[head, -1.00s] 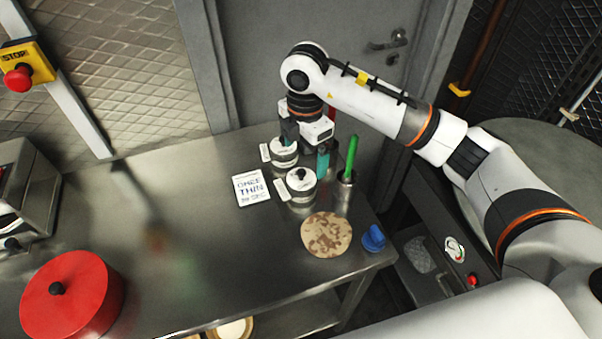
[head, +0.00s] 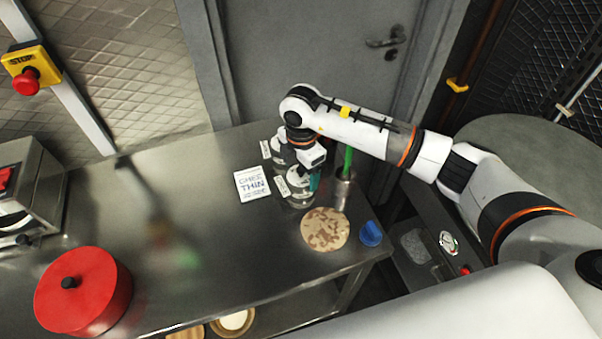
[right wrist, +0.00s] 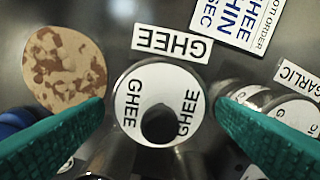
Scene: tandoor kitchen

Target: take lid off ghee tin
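The ghee tin (head: 298,201) stands on the steel table, largely hidden by my right gripper in the head view. In the right wrist view its round white lid (right wrist: 150,82) reads GHEE twice and carries a dark knob (right wrist: 158,124). The lid appears to be on the tin. My right gripper (right wrist: 160,108) is open above it, with a teal finger on either side of the lid and nothing between them touching the knob visibly. In the head view the gripper (head: 304,179) points down over the tin. My left gripper is out of view.
A garlic tin (right wrist: 298,112) stands close behind the ghee tin. A steel holder with a green handle (head: 347,160) stands right beside it. A speckled flatbread (head: 325,230), a blue object (head: 370,234) and a printed card (head: 252,184) lie near. A red lidded pot (head: 84,295) sits far left; mid-table is clear.

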